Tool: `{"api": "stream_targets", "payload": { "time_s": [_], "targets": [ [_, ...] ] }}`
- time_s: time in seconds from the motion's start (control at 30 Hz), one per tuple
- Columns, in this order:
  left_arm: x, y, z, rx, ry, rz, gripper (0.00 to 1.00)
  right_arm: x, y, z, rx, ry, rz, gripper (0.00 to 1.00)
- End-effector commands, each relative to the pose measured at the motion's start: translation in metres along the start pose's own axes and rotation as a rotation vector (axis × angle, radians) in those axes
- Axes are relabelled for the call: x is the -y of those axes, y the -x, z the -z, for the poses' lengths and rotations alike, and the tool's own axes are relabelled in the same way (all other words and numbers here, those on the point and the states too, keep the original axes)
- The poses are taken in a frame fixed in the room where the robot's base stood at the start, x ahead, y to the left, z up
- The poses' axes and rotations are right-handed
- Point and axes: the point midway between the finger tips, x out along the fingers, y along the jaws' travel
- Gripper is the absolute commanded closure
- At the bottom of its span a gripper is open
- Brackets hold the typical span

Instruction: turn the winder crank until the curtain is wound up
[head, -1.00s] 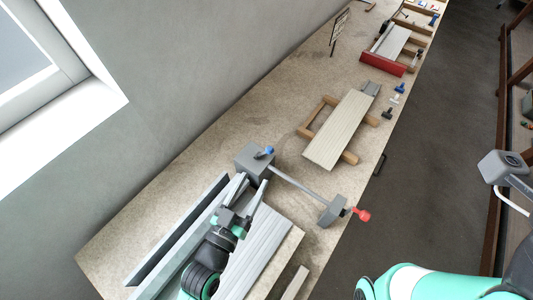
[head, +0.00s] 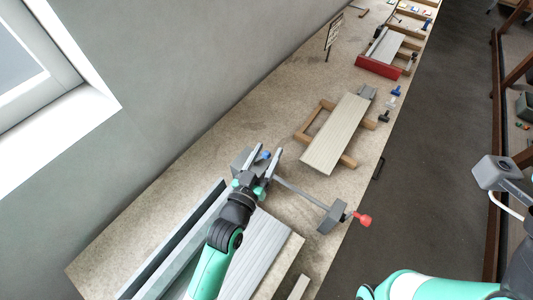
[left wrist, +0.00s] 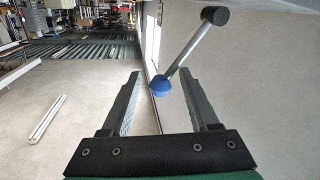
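The winder crank shows in the left wrist view as a grey rod (left wrist: 190,50) running from a dark hub (left wrist: 215,15) down to a blue knob (left wrist: 162,87). In the head view the blue knob (head: 265,156) is by a grey box (head: 241,158). My left gripper (head: 261,153) is open, with its fingers on either side of the knob in both views; I see no contact. A pale slatted panel (head: 262,240), perhaps the curtain, lies below the box, partly hidden by my left arm.
A grey shaft (head: 300,190) runs from the box to a grey bracket (head: 330,218) with a red knob (head: 364,220). A grey rail (head: 180,240) lies on the left. A wooden frame with a slatted board (head: 335,135) stands farther back. The wall is close on the left.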

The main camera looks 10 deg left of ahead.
Motion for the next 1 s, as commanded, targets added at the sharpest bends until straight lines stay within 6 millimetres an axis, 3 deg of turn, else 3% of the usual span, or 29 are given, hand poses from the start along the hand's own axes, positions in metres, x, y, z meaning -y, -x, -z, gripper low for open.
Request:
{"api": "stream_targets", "payload": {
  "time_s": [0.03,0.33,1.0],
  "targets": [
    [0.0001,0.0001,0.0,0.0,0.0,0.0,0.48,0.0,0.0,0.0,0.0,0.0,0.0,0.5],
    [0.0002,0.0003,-0.0001,0.0,0.0,0.0,1.0,0.0,0.0,0.0,0.0,0.0,0.0,0.5],
    [0.0001,0.0005,-0.0005,0.001,0.001,0.0,1.0,0.0,0.0,0.0,0.0,0.0,0.0,0.5]
  ]
}}
